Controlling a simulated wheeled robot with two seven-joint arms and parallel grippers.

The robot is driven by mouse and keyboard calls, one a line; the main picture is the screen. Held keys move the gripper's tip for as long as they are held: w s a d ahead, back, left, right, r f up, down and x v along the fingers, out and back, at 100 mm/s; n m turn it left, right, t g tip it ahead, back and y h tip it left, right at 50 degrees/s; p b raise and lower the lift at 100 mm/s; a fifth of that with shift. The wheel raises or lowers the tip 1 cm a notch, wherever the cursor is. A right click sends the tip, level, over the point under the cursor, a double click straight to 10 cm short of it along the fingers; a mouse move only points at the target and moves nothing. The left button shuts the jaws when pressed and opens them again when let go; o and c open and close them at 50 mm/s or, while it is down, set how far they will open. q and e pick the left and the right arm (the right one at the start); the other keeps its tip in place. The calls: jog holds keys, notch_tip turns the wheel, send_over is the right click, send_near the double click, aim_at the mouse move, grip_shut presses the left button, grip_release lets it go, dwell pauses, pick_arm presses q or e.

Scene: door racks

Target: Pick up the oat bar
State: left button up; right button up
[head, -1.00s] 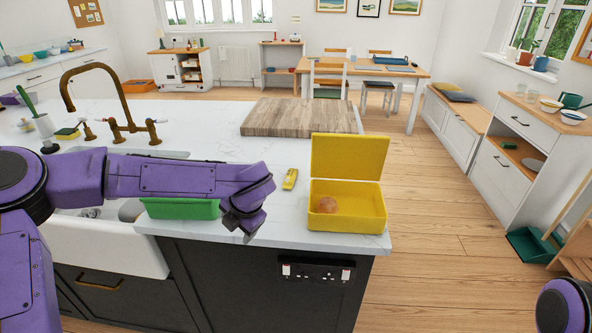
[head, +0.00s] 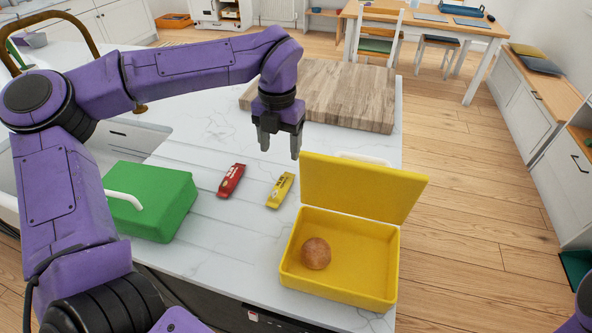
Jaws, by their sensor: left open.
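Two small wrapped bars lie on the white countertop: a red bar (head: 231,181) and a yellow bar (head: 280,190) to its right. Their labels are too small to read, so I cannot tell which is the oat bar. My left gripper (head: 280,152) is open and empty, pointing down above the counter. In the picture it is just above the yellow bar and up and right of the red one. Nothing is between its fingers. My right gripper is out of view.
A yellow lunch box (head: 345,285) stands open at the right, with a round brown item (head: 316,253) inside. A green box (head: 152,202) with a white handle stands at the left, beside the sink. A wooden board (head: 335,95) lies behind my left gripper.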

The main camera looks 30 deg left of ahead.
aim_at(284, 181)
pick_arm(q)
jog(key=f, duration=0.3)
jog(key=f+p, duration=0.1)
jog(key=f, duration=0.2)
jog(key=f+p, duration=0.1)
jog(key=f, duration=0.2)
jog(key=shift+s+d+f, duration=0.1)
jog(key=shift+d+f, duration=0.25)
jog(key=shift+f, duration=0.25)
jog(key=c, duration=1.1)
